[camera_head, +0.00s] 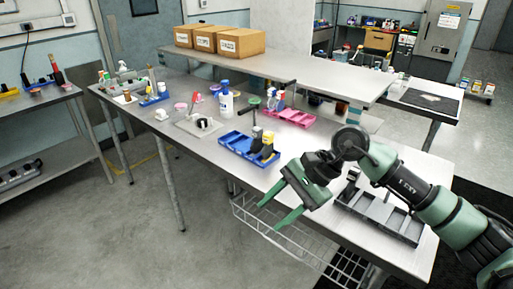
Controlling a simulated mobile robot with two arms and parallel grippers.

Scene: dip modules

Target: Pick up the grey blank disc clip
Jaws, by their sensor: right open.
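I cannot pick out the grey blank disc clip for certain; things on the table are small. A dark grey compartment tray (379,212) lies on the near right of the metal table, partly behind my right arm. A small dark item (353,174) shows at its far end, too small to name. My right gripper (271,215) is green, open and empty. It points down and left, past the table's front edge in the picture, with a wire basket behind it. My left gripper is not in view.
A blue tray (233,150) with black and yellow items is left of my right gripper. Beyond it are a light grey plate (186,126), a white bottle (226,103) and a pink tray (290,116). A wire basket (262,228) hangs below the table edge. Cardboard boxes (241,43) stand behind.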

